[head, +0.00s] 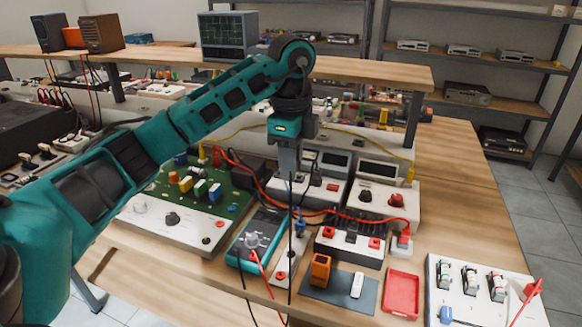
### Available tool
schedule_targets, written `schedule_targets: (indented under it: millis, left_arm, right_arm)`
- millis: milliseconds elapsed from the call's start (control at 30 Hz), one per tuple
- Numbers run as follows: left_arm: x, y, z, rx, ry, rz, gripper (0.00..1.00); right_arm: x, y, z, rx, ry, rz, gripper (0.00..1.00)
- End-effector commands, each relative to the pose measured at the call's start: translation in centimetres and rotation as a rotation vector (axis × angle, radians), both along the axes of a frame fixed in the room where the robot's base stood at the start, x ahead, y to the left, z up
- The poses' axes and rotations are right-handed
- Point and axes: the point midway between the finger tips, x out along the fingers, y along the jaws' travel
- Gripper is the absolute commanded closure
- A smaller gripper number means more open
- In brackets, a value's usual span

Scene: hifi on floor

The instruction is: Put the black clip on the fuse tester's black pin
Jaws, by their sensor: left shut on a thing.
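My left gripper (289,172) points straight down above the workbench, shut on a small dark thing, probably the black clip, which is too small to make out. A thin black lead (290,240) hangs down from it past the bench's front. A white panel (470,300) at the front right, with several switch-like holders, may be the fuse tester. A red clip or probe (528,292) stands at its right side. The gripper is well left of this panel. My right gripper is not in view.
A teal meter (258,240) and a narrow white strip (290,262) lie below the gripper. A box with red terminals (350,243), an orange block (320,268) and a red tray (401,294) stand between it and the panel. Red and yellow leads cross behind.

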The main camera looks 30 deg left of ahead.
Motion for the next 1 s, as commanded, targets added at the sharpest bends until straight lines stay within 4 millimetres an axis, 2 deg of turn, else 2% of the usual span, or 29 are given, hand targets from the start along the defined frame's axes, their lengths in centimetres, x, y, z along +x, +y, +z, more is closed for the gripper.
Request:
schedule_targets:
  millis: [1000]
  left_arm:
    - [0.0,0.0,4.2,0.000,-0.002,0.001,0.97]
  right_arm:
    - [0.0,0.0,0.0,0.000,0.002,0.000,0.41]
